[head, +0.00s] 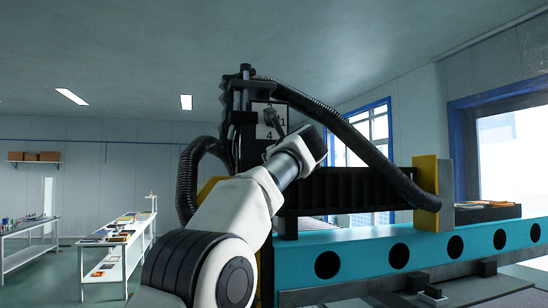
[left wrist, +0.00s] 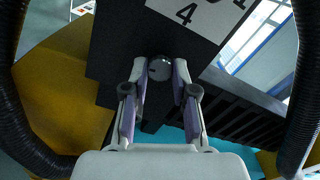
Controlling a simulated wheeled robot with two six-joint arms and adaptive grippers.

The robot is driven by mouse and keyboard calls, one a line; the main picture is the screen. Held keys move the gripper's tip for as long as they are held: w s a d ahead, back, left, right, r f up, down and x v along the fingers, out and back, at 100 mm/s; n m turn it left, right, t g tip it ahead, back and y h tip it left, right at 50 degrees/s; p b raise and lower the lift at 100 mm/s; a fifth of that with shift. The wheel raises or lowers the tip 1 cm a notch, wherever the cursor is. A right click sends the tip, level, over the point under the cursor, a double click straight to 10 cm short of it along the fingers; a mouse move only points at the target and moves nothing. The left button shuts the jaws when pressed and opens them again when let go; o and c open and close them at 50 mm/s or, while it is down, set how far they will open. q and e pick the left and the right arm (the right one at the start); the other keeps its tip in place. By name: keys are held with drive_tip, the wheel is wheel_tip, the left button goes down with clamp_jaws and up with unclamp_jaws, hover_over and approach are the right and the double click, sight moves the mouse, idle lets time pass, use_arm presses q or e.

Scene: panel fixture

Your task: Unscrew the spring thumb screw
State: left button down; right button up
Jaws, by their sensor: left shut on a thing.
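The spring thumb screw (left wrist: 160,68) shows in the left wrist view as a small round grey knob on the dark panel (left wrist: 115,50). It sits just below a white plate (left wrist: 196,14) marked with numbers. My left gripper (left wrist: 160,75) has its two fingers on either side of the knob and is shut on it. In the head view my left arm reaches up to the machine's upright, and the fingers are small in front of the white plate (head: 262,112). The knob cannot be made out there. My right gripper is in neither view.
Black corrugated hoses (head: 350,135) arch on both sides of the upright. A teal beam (head: 440,250) with round holes runs to the right, with a yellow block (head: 427,190) above it. White tables (head: 120,255) stand far off at left.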

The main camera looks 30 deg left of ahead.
use_arm(q)
drive_tip(key=shift+n, duration=0.3)
idle(0.4)
drive_tip(key=c, duration=0.9)
unclamp_jaws()
drive_tip(key=shift+w, duration=0.1)
drive_tip(key=v, duration=1.1)
drive_tip(key=shift+s+d+f, duration=0.1)
drive_tip(key=shift+s+d, duration=0.15)
drive_tip(key=shift+s, duration=0.05)
